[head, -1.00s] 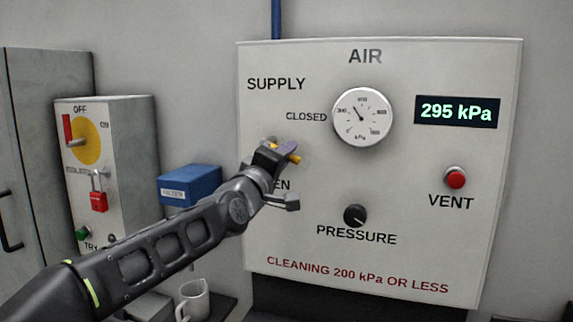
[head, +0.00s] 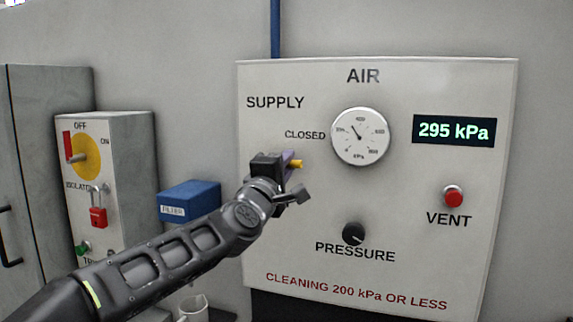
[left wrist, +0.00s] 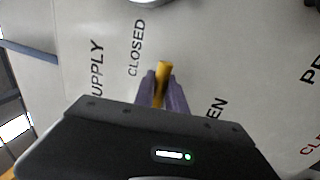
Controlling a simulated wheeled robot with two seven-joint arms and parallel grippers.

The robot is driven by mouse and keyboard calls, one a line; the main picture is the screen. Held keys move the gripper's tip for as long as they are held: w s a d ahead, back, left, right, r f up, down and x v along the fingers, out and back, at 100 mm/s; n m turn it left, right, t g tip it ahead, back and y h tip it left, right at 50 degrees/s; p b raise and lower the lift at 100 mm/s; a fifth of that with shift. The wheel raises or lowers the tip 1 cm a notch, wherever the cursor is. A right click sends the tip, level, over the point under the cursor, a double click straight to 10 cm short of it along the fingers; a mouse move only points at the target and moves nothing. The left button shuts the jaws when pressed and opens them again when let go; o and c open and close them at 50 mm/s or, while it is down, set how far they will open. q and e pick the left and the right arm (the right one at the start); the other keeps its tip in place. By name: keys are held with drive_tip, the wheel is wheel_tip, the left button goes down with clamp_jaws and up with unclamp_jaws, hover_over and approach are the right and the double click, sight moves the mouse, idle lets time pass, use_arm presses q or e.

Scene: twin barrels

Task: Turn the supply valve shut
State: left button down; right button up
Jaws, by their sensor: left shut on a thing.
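The supply valve's yellow handle (head: 297,164) is on the white AIR panel, below the SUPPLY and CLOSED labels. In the head view its tip points right, and the rest is hidden behind my left gripper (head: 288,162). In the left wrist view the handle (left wrist: 163,77) stands between the two purple fingers of my left gripper (left wrist: 162,92), which is shut on it. The handle lies between the CLOSED label and the partly hidden OPEN label. My right gripper is not in view.
The panel (head: 400,215) also bears a round gauge (head: 361,136), a display (head: 454,130) reading 295 kPa, a red VENT button (head: 453,196) and a black PRESSURE knob (head: 353,233). To the left stand a blue filter box (head: 190,203) and an isolator box (head: 130,180) with a red padlock (head: 98,217).

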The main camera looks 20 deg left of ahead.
use_arm(q)
drive_tip(key=c, duration=1.4)
unclamp_jaws()
drive_tip(key=shift+o, duration=0.2)
drive_tip(key=s+f+b, duration=0.1)
drive_tip(key=s+b, duration=0.1)
drive_tip(key=s, duration=0.5)
drive_tip(key=shift+s+a+f, duration=0.25)
drive_tip(key=shift+s, duration=0.05)
